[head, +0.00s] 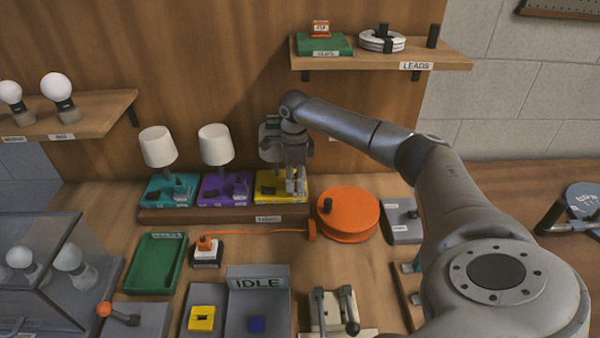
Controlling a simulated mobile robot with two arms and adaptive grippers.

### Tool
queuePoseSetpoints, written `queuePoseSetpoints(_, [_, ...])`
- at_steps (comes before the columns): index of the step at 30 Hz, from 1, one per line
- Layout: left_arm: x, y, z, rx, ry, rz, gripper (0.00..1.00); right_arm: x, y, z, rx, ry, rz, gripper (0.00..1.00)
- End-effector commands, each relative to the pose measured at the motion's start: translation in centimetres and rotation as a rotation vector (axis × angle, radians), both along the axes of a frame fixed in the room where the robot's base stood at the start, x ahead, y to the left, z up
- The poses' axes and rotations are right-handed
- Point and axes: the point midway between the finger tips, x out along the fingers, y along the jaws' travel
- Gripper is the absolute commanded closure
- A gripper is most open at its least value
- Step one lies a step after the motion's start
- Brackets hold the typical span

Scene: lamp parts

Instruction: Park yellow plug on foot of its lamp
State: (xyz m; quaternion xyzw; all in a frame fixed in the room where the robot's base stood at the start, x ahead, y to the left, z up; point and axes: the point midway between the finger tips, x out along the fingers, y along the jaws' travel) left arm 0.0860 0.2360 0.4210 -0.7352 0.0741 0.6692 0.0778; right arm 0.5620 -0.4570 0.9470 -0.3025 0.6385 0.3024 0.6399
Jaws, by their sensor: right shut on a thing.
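The yellow lamp foot (265,197) is at the right end of a row of three feet on a wooden base. My right gripper (295,187) reaches down over the right part of this foot. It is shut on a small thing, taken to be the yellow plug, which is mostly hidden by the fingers. I cannot tell whether the plug touches the foot. A dark block (269,190) shows on the foot left of the fingers. The upper part of this lamp is hidden or hard to tell behind my gripper. My left gripper is not in view.
Close to the left stand a purple-footed lamp (215,146) and a teal-footed lamp (157,147), both with white shades. An orange reel (349,213) lies just right and in front. A green tray (156,263) and the IDLE unit (257,284) are nearer. A shelf (450,55) hangs above.

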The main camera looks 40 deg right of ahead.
Motion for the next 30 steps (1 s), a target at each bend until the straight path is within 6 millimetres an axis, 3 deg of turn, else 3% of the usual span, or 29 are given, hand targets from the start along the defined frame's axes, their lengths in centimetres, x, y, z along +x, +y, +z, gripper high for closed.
queuePoseSetpoints(3, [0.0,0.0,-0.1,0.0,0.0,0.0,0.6,-0.5,0.0,-0.6,-0.001,0.02,0.002,1.0])
queuePoseSetpoints(4, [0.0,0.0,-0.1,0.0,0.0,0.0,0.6,-0.5,0.0,-0.6,-0.001,0.02,0.002,0.76])
queuePoseSetpoints(9, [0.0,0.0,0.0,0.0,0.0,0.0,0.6,-0.4,0.0,-0.5,-0.002,0.018,0.001,0.54])
queuePoseSetpoints(22, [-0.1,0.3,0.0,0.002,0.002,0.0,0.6,-0.1,-0.1,0.1,-0.003,0.005,0.0,0.54])
queuePoseSetpoints(30, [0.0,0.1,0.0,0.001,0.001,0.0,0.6,-0.1,-0.1,3.7,-0.002,0.002,0.0,0.54])
